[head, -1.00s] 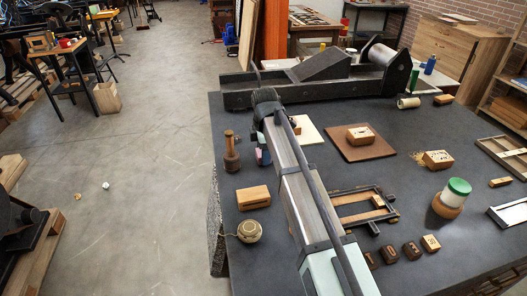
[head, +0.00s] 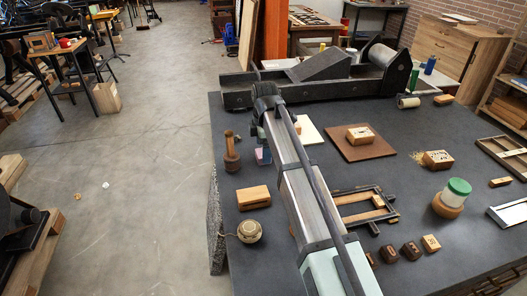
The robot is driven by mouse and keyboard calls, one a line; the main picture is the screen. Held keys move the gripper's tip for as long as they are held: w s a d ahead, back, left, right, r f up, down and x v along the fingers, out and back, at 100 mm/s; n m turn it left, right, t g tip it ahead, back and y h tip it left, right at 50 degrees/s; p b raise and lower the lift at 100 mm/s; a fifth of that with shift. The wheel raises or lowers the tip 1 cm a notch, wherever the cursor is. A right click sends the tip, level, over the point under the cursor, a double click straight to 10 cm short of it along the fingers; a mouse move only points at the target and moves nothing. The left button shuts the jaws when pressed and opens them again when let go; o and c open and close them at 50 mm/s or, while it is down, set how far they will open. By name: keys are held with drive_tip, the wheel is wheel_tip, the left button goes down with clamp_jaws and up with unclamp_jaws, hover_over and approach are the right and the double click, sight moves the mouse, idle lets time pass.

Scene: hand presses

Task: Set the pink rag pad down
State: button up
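The pink rag pad (head: 263,156) shows as a small pink and bluish patch on the dark bench top, just left of my arm. It seems to rest on the bench, partly hidden by the arm. My gripper (head: 261,132) is at the far end of the arm, pointing down above and slightly behind the pad in the picture. A small gap seems to show between the visible finger and the pad. The arm hides most of the fingers, so their opening cannot be made out.
A wooden-handled tool (head: 232,152) stands left of the pad. A wooden block (head: 253,197) and a round ball of twine (head: 249,231) lie nearer. A pale sheet (head: 309,131) is right of the arm. A long dark press (head: 320,80) runs along the back.

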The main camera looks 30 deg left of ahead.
wheel_tip(320, 180, up, 10)
drive_tip(key=shift+s+d, duration=0.3)
idle(0.3)
